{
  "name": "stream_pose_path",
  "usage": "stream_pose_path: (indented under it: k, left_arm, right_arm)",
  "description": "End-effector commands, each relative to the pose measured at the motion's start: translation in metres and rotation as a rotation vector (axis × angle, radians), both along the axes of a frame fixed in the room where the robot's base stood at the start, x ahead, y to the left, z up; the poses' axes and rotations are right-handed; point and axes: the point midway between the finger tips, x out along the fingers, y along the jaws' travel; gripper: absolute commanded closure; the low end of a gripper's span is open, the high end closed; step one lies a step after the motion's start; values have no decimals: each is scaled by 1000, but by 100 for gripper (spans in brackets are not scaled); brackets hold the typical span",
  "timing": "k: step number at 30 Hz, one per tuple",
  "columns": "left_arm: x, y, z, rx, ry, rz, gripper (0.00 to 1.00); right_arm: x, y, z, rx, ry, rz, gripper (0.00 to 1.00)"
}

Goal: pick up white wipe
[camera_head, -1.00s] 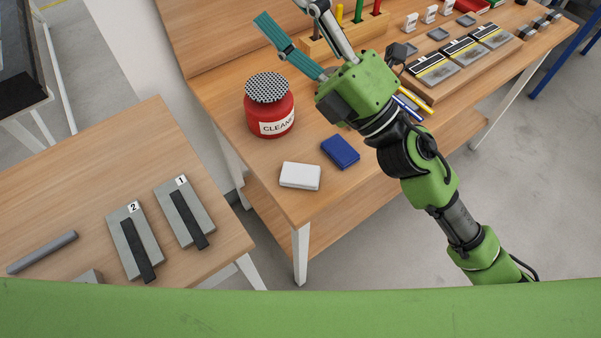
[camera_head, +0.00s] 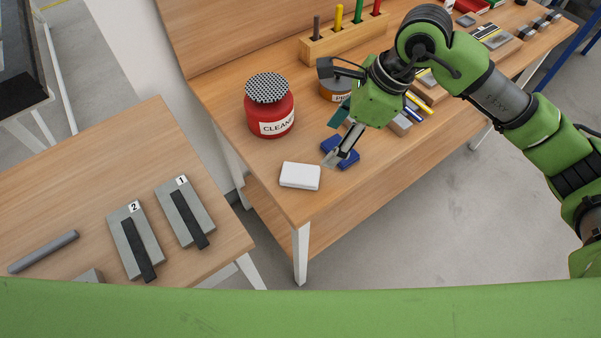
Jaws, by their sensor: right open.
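The white wipe (camera_head: 300,176) is a small white block lying flat near the front left corner of the wooden workbench (camera_head: 262,159). My right gripper (camera_head: 336,142) is open and empty. Its fingers point down and to the left, over the blue block (camera_head: 349,160), just right of and beyond the white wipe. The gripper partly hides the blue block. I see a gap between the gripper and the white wipe. My left gripper is not in view.
A red cleaner jar (camera_head: 270,115) with a dotted lid stands behind the white wipe. An orange-brown jar (camera_head: 334,90) is partly hidden by my right gripper. A wooden rack (camera_head: 345,42) holds coloured sticks. The lower left table (camera_head: 75,205) holds grey plates numbered 1 and 2.

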Motion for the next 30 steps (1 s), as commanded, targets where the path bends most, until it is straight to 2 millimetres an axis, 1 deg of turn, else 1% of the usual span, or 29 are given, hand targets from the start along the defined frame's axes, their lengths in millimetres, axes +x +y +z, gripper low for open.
stream_pose_path:
  k: [6,10,12,16,20,24,27,30]
  left_arm:
    - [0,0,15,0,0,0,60]
    - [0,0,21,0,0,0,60]
    - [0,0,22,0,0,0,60]
    - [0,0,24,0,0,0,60]
    - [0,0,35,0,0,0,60]
    - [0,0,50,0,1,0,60]
    - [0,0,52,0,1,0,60]
    - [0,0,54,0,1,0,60]
  right_arm:
    - [-1,18,-37,2,9,3,39]
    - [1,26,-58,3,7,2,39]
    - [1,29,-65,4,7,2,39]
    - [2,32,-72,5,4,2,39]
    - [-1,39,-80,4,7,4,39]
    - [-4,49,-95,5,9,3,39]
    - [-2,53,-109,6,7,2,39]
    - [-1,56,-117,5,5,2,39]
